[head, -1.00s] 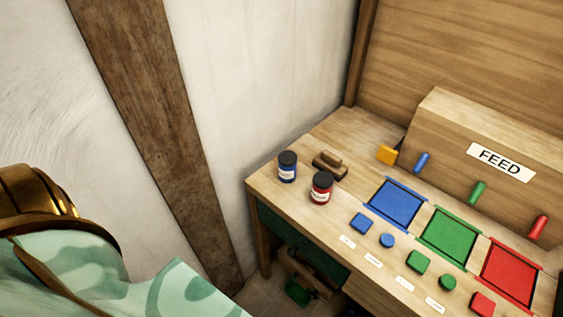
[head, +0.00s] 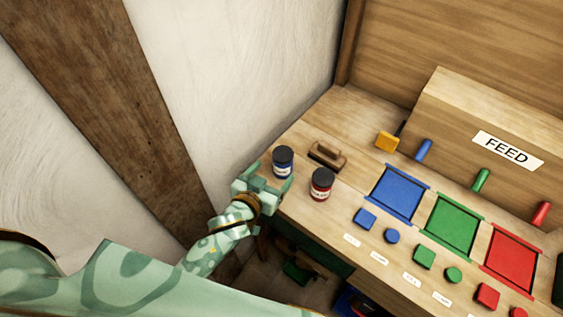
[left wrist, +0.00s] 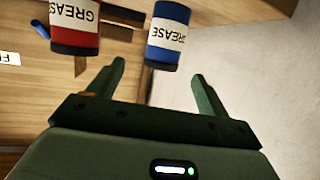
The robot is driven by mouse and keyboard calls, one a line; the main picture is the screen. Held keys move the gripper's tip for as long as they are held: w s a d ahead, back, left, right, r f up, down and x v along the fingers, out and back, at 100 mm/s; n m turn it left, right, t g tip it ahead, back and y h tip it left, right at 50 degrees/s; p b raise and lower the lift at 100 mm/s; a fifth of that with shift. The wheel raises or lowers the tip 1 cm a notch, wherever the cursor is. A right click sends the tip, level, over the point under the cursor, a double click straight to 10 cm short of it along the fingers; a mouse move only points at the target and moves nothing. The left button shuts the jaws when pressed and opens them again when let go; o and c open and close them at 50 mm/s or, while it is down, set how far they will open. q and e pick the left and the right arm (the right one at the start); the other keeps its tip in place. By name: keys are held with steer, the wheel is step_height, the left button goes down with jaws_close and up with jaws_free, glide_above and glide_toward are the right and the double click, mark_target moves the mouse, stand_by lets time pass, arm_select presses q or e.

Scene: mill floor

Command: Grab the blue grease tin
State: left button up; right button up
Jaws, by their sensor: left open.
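The blue grease tin (head: 283,160), with a dark lid and white label, stands upright near the left end of the wooden bench. My left gripper (head: 264,178) is open just in front of it, at the bench's left edge. In the left wrist view the blue tin (left wrist: 168,42) is ahead of the open left fingers (left wrist: 158,82), roughly in line with the gap between them and not held. A red grease tin (head: 321,184) stands to the right of the blue one; it also shows in the left wrist view (left wrist: 75,42). My right gripper is out of view.
A wooden-handled brush (head: 327,156) lies behind the tins. Blue (head: 399,192), green (head: 452,225) and red (head: 509,262) trays lie to the right, with small coloured blocks in front. A FEED box (head: 480,130) stands behind. The white wall (head: 235,80) is close on the left.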

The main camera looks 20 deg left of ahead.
mark_target(283, 158)
arm_select(q)
steer(key=x, duration=0.3)
steer(key=shift+w+f, duration=0.1)
steer(key=shift+w, duration=0.1)
steer(key=b+x, duration=0.1)
steer(key=x, duration=0.4)
steer(key=shift+a+f+b, duration=0.1)
steer(key=shift+a+b, duration=0.15)
steer(key=shift+b, duration=0.1)
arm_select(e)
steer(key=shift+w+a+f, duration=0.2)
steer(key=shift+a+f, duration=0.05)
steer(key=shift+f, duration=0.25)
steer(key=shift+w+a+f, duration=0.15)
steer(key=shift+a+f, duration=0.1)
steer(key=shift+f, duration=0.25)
arm_select(q)
steer(key=shift+c, duration=1.2)
steer(key=c, duration=1)
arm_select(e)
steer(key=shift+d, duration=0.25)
